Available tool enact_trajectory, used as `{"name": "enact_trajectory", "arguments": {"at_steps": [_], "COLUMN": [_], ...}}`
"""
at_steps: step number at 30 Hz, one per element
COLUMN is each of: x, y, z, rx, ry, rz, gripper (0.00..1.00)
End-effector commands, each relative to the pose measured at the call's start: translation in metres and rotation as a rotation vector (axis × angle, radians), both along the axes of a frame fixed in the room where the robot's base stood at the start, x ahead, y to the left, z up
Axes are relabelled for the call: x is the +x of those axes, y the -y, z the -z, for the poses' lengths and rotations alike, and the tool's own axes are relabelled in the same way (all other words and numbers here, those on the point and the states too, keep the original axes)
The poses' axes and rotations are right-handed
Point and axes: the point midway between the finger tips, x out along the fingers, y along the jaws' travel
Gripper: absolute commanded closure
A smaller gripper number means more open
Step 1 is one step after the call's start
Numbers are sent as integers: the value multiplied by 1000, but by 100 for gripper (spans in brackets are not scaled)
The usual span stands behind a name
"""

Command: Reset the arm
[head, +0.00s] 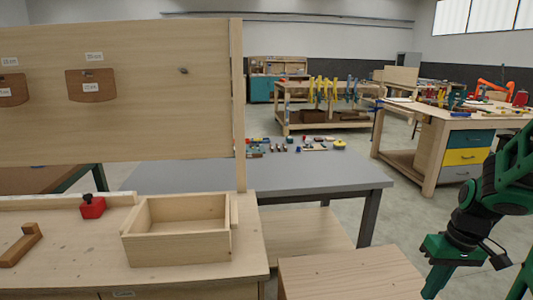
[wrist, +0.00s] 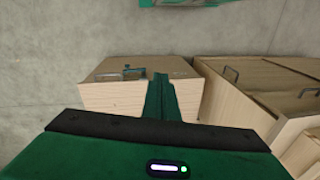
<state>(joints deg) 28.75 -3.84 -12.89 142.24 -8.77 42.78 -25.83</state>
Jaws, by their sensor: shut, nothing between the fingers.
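My gripper (wrist: 161,82) shows in the wrist view with its green fingers together and nothing between them. The fingers point over a light wooden box-like unit (wrist: 98,97), which has a handle on its top, with bare floor beyond. I cannot tell whether they touch it. In the head view my green and black arm comes in from the right edge. The green gripper body (head: 455,250) hangs low at the lower right, beside a wooden surface (head: 350,277). Its fingertips run toward the bottom edge there.
A workbench (head: 190,280) at left holds an open, empty wooden box (head: 177,249), a red block with a black knob (head: 92,207) and a brown wooden piece (head: 20,245). An upright board (head: 140,120) stands behind. A grey table (head: 270,176) carries small items. Floor lies right of it.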

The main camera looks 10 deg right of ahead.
Motion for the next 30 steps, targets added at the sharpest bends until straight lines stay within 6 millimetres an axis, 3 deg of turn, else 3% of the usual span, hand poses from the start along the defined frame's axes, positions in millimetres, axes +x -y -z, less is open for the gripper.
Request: {"name": "enact_trajectory", "arguments": {"at_steps": [6, 15, 30], "x": [-37, -85, -94], "y": [-28, -53, -57], "z": [-43, -73, -77], "rx": [-58, -91, -94], "ry": [-42, -72, -79], "rz": [150, 342, 383], "gripper": [100, 100, 100]}}
